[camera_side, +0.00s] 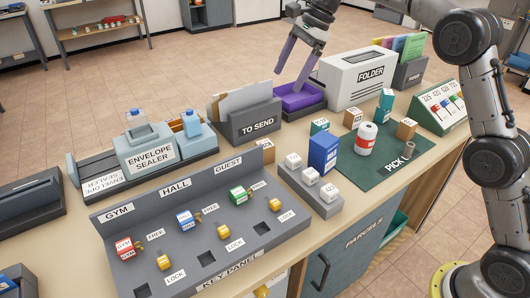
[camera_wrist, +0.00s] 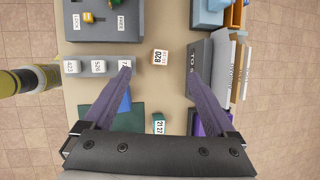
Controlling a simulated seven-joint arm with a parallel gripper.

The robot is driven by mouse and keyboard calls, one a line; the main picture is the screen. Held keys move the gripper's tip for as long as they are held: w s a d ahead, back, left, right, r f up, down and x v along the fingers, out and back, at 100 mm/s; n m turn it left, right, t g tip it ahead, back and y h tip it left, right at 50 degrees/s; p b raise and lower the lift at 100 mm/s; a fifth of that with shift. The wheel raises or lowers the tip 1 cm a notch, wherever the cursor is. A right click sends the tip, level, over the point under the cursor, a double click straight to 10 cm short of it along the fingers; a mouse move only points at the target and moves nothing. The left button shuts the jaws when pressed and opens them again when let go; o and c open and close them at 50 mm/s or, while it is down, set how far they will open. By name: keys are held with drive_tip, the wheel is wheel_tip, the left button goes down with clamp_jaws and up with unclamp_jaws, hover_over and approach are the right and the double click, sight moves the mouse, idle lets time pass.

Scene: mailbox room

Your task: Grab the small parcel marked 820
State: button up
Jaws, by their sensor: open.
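The small brown parcel with a white label reading 820 (camera_wrist: 159,57) lies on the table in the wrist view, between the grey TO SEND holder and a row of white-topped blocks. In the side view a small brown box (camera_side: 267,145), apparently the same parcel, is partly hidden behind the key panel. My gripper (camera_side: 293,84) is open and empty, high above the table near the purple tray in the side view. In the wrist view its two purple fingers (camera_wrist: 158,73) are spread, with the parcel showing just beyond and between the tips.
The TO SEND holder (camera_side: 243,120) stands at the parcel's back side. The grey row of white-topped blocks (camera_side: 310,190) and a blue box (camera_side: 323,152) stand nearby. A teal box (camera_wrist: 158,124) stands near the green PICK mat (camera_side: 384,168). The key panel (camera_side: 190,225) rises in front.

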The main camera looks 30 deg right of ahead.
drive_tip(key=g, duration=0.2)
approach(267, 143)
drive_tip(key=x, duration=0.5)
drive_tip(key=shift+s+f, duration=0.2)
drive_tip(key=shift+w+x, duration=0.1)
drive_tip(key=shift+x, duration=1.5)
drive_tip(key=shift+w+x, duration=0.15)
drive_tip(key=shift+x, duration=1.5)
drive_tip(key=shift+r, duration=0.1)
clamp_jaws()
